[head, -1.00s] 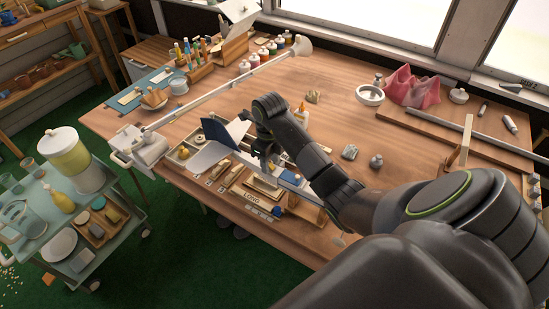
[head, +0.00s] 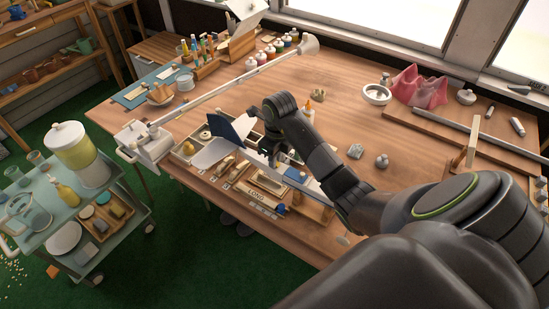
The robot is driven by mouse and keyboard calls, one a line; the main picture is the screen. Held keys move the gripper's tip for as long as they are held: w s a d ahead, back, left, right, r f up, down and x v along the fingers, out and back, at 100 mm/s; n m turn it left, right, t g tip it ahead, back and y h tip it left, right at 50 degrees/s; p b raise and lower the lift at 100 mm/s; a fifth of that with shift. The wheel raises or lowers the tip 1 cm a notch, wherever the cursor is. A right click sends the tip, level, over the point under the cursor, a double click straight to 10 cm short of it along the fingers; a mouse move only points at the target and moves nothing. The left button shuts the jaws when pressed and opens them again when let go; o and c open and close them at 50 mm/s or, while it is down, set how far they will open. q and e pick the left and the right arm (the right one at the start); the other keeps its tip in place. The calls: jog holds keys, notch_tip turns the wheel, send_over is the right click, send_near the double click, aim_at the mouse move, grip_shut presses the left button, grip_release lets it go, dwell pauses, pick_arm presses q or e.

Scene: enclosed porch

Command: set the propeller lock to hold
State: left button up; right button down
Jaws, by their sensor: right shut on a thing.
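My right gripper (head: 268,153) comes in from the right, low over the plane just right of the fin. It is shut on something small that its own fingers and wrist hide. The propeller lock cannot be made out from here, nor can its setting. My left gripper is not in view.
A wooden table (head: 345,115) has bare room behind and right of my arm. A long pale rod (head: 215,92) crosses its left part. A white bowl (head: 376,94) and a pink model (head: 421,90) stand at the back right. A cart (head: 35,212) stands at the left.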

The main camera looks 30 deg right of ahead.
aim_at(284, 169)
jog(key=shift+s+d+f+t+y+b, duration=0.2)
jog(key=shift+s+t+y+b, duration=0.1)
jog(key=shift+t+b, duration=0.2)
jog(key=t+b, duration=0.2)
jog(key=b, duration=0.1)
jog(key=s+t+y+b, duration=0.1)
jog(key=t+b, duration=0.1)
jog(key=b, duration=0.1)
jog(key=t+y+b, duration=0.1)
jog(key=t+b, duration=0.1)
jog(key=b, duration=0.1)
jog(key=shift+s+d+f, duration=0.1)
jog(key=shift+s+d, duration=0.2)
jog(key=shift+d, duration=0.05)
jog(key=shift+s+r+t+y+b, duration=0.25)
jog(key=shift+t+y+b, duration=0.45)
jog(key=shift+b, duration=0.65)
jog(key=c, duration=1.4)
grip_release()
jog(key=shift+r, duration=0.15)
